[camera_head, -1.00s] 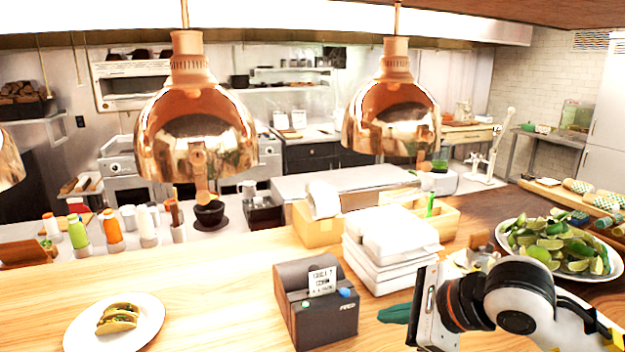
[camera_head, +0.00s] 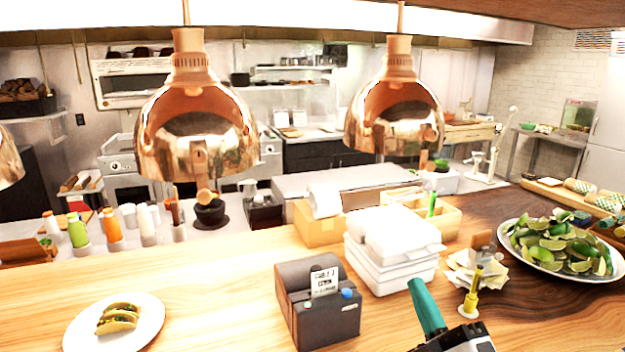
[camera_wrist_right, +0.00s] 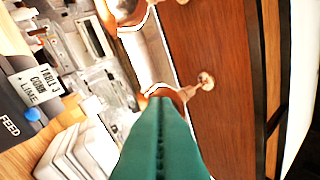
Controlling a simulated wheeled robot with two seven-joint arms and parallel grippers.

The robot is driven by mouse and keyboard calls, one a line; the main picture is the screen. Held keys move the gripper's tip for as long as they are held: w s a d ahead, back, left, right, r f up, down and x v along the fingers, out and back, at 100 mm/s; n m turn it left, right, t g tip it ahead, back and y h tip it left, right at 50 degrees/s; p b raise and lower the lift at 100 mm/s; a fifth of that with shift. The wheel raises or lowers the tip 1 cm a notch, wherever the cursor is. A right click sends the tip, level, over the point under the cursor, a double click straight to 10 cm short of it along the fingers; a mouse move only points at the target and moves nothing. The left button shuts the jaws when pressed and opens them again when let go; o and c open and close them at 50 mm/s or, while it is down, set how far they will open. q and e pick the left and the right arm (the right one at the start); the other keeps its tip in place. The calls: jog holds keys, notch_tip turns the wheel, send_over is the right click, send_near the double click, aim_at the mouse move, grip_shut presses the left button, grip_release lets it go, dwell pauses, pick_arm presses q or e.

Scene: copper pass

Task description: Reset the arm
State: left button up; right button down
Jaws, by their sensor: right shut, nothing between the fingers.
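My right gripper (camera_head: 426,308) has teal fingers and shows at the bottom right of the head view. It points up and is shut with nothing in it, in front of the white boxes. In the right wrist view its teal fingers (camera_wrist_right: 160,140) are together at the bottom middle, pointing up toward the copper lamps and the brown ceiling. My left gripper is not in view.
A ticket printer (camera_head: 317,303) and stacked white boxes (camera_head: 392,280) stand left of my gripper. A yellow bottle (camera_head: 472,292) and a plate of limes (camera_head: 560,248) are to its right. A taco plate (camera_head: 82,330) is at left. Copper lamps (camera_head: 197,130) hang above.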

jog(key=s+d+f+m+g+h, duration=0.25)
jog(key=f+m+g+h, duration=0.2)
jog(key=f, duration=0.45)
jog(key=s+d+f+m+g+h, duration=0.1)
jog(key=d+f+m+g+h, duration=0.25)
jog(key=f+m, duration=0.45)
jog(key=s+f+m+g+y, duration=0.25)
jog(key=s+f+g, duration=0.85)
jog(key=s+f, duration=0.65)
notch_tip(320, 180, down, 27)
jog(key=s+g, duration=0.2)
jog(key=s+d+f+n+b, duration=0.1)
jog(key=s+d+f, duration=0.1)
jog(key=s+f, duration=1.3)
jog(key=shift+s+f+g, duration=0.4)
